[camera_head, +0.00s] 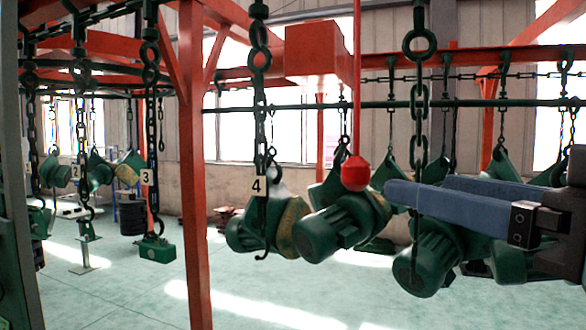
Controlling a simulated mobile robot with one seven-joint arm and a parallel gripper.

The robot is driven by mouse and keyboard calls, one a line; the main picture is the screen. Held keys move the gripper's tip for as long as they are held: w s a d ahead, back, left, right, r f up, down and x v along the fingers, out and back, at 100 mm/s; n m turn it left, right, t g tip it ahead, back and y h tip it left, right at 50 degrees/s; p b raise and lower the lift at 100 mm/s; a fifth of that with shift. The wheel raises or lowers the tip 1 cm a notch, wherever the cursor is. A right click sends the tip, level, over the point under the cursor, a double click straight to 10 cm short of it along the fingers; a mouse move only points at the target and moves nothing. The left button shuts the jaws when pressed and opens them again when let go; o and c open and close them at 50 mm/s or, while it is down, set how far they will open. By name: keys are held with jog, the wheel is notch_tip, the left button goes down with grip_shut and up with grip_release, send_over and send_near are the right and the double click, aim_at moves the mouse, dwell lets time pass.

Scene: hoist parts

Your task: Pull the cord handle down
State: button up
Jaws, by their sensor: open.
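The red cord handle (355,172) hangs at the lower end of a thin red cord, right of the middle of the picture. The cord rises out of the top of the view. My gripper (418,187) reaches in from the right with two blue fingers. It is open, and its fingertips point left toward the handle. The fingertips are a little right of the handle and slightly below its middle. A gap shows between them in the picture; the depth between them is hard to tell. Nothing shows between the fingers.
Green hoist motors (345,226) hang on chains behind the handle. A dark chain (419,110) hangs just behind or beside my fingers. A chain with tag 4 (258,185) hangs left of the handle. A red post (194,170) stands further left. The floor (270,290) below is open.

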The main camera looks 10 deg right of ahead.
aim_at(364, 174)
jog(key=w+p, duration=0.1)
jog(key=w, duration=0.2)
jog(key=w+a+p, duration=0.1)
jog(key=w+p, duration=0.1)
jog(key=w, duration=0.2)
jog(key=w+a+p, duration=0.1)
jog(key=w+p, duration=0.1)
jog(key=w, duration=0.2)
jog(key=shift+w, duration=0.15)
jog(key=shift+w+f, duration=0.15)
jog(key=shift+w, duration=0.45)
grip_shut()
dwell(0.6)
